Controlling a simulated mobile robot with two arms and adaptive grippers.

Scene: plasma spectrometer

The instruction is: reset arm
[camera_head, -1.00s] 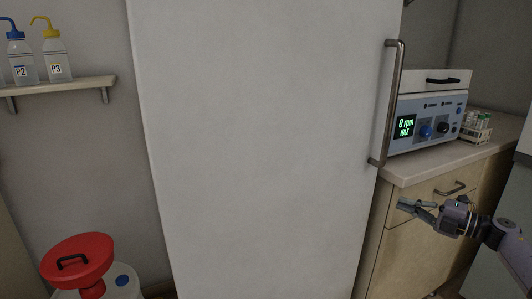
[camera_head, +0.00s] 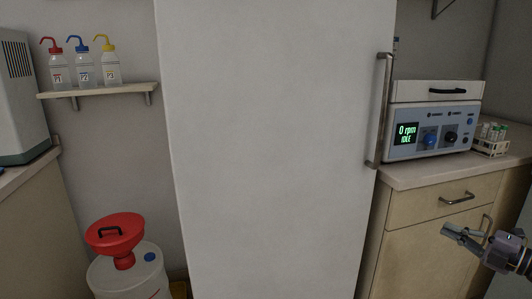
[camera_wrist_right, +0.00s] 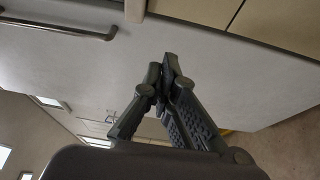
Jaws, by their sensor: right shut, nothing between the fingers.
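My right gripper (camera_head: 464,234) is at the lower right of the head view, in front of the wooden cabinet's door. It is shut and empty. In the right wrist view its fingers (camera_wrist_right: 168,68) meet at the tips with nothing between them. Behind them that view shows a pale panel with a metal handle (camera_wrist_right: 60,28) at the upper left. My left gripper is in neither view.
A tall white door (camera_head: 265,150) with a metal bar handle (camera_head: 380,110) fills the middle. A centrifuge (camera_head: 432,120) reading "0 rpm IDLE" and a tube rack (camera_head: 490,148) stand on the right counter. A white container with a red funnel (camera_head: 115,232) stands lower left. A shelf (camera_head: 100,89) holds wash bottles.

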